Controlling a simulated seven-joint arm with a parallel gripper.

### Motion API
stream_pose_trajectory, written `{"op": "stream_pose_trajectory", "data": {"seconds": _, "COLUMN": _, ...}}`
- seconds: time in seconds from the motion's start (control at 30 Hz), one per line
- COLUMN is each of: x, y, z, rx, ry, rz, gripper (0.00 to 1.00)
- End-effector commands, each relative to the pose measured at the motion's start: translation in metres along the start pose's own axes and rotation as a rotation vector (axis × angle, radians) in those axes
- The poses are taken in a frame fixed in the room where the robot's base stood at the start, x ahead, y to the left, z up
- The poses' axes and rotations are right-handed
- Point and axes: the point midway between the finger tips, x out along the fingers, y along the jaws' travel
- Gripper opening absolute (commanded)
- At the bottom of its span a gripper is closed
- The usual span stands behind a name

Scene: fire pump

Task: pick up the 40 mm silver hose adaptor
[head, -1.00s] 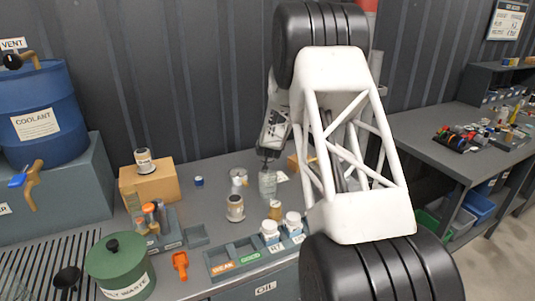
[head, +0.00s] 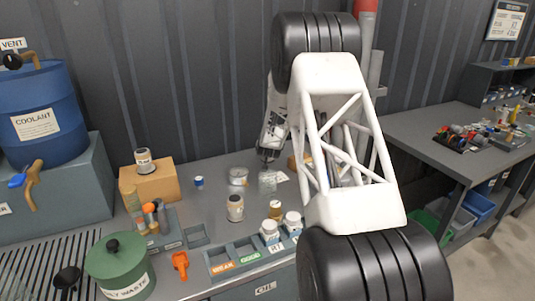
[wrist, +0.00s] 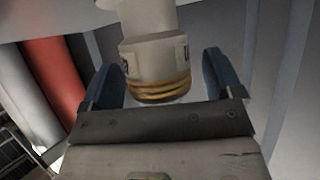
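In the wrist view, a pale silver fitting (wrist: 155,50) with dark marks on its collar and a brass-coloured threaded end lies between the two blue fingers of my gripper (wrist: 160,72). A gap shows on its right side; the left side is close to the finger. I cannot read its size. In the head view my gripper (head: 267,158) is low over the bench, just above a pale grey, see-through-looking item (head: 268,181). Other silver fittings are a squat one (head: 238,176) just left of it, one (head: 235,208) nearer the front, and one (head: 143,161) on a cardboard box.
The cardboard box (head: 152,184) stands at the back left. A compartment tray (head: 238,262) and white-capped bottles (head: 270,232) are at the front. A green waste can (head: 120,268) is at the left. A small blue-capped item (head: 198,182) stands near the back.

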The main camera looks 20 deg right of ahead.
Motion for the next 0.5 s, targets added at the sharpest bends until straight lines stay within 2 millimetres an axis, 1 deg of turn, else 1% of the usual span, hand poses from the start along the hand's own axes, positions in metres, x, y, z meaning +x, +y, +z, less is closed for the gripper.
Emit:
{"op": "stream_pose_trajectory", "data": {"seconds": 0.03, "x": 0.0, "y": 0.0, "z": 0.0, "rx": 0.0, "ry": 0.0, "rz": 0.0, "gripper": 0.79}}
{"op": "stream_pose_trajectory", "data": {"seconds": 0.07, "x": 0.0, "y": 0.0, "z": 0.0, "rx": 0.0, "ry": 0.0, "rz": 0.0, "gripper": 0.74}}
{"op": "stream_pose_trajectory", "data": {"seconds": 0.3, "x": 0.0, "y": 0.0, "z": 0.0001, "rx": 0.0, "ry": 0.0, "rz": 0.0, "gripper": 0.37}}
{"op": "stream_pose_trajectory", "data": {"seconds": 0.4, "x": 0.0, "y": 0.0, "z": 0.0001, "rx": 0.0, "ry": 0.0, "rz": 0.0, "gripper": 0.23}}
{"op": "stream_pose_trajectory", "data": {"seconds": 0.5, "x": -0.0002, "y": 0.0, "z": -0.0007, "rx": 0.0, "ry": 0.001, "rz": 0.0, "gripper": 0.23}}
